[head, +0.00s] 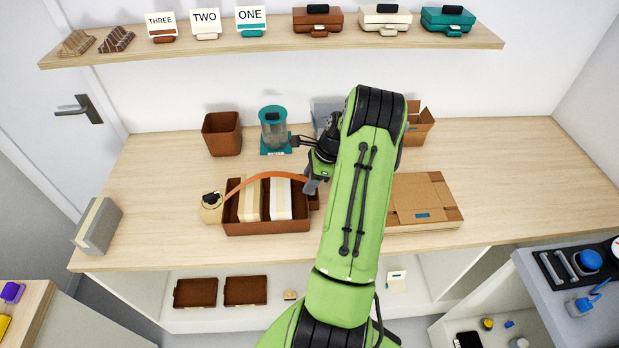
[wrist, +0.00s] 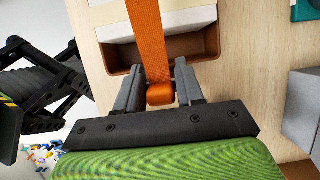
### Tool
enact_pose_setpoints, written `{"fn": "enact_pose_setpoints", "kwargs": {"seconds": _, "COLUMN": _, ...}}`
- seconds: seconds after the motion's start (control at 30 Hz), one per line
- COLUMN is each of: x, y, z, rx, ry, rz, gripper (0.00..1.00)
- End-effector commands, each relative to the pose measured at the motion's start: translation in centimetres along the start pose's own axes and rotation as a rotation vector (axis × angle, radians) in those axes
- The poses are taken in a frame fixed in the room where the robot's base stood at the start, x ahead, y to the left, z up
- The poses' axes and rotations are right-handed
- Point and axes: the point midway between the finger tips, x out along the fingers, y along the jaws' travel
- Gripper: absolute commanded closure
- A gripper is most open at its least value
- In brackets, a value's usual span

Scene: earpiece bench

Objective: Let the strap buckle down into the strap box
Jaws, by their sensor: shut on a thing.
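An orange strap (head: 262,175) arches from a beige holder with a dark top (head: 211,207) over the brown tray (head: 268,228) to my gripper (head: 313,187). In the wrist view the strap (wrist: 146,40) runs down between my fingers (wrist: 160,92), which are shut on its looped end, the buckle (wrist: 160,96). A brown compartment (wrist: 203,44), seemingly the strap box, lies just beyond the fingers. The buckle appears above its near edge; the gap cannot be judged. In the head view my arm hides the buckle and part of this end.
A beige carton (head: 250,200) and a white carton (head: 280,200) stand in the tray. A flat cardboard box (head: 425,200) lies right of my arm. The bench's left part has free room.

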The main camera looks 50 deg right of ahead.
Motion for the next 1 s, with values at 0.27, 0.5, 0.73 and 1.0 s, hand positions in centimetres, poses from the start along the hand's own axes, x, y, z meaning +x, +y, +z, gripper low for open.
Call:
{"fn": "enact_pose_setpoints", "kwargs": {"seconds": 0.27, "x": 2.3, "y": 0.1, "z": -1.0, "rx": 0.001, "ry": 0.001, "rz": 0.000, "gripper": 1.00}}
{"fn": "enact_pose_setpoints", "kwargs": {"seconds": 0.5, "x": 4.2, "y": 0.1, "z": -1.7, "rx": 0.001, "ry": 0.001, "rz": 0.000, "gripper": 1.00}}
{"fn": "enact_pose_setpoints", "kwargs": {"seconds": 0.73, "x": 5.2, "y": 0.3, "z": -2.3, "rx": 0.006, "ry": 0.004, "rz": 0.006, "gripper": 1.00}}
{"fn": "enact_pose_setpoints", "kwargs": {"seconds": 1.0, "x": 5.2, "y": 0.4, "z": -2.4, "rx": 0.007, "ry": 0.007, "rz": 0.007, "gripper": 0.49}}
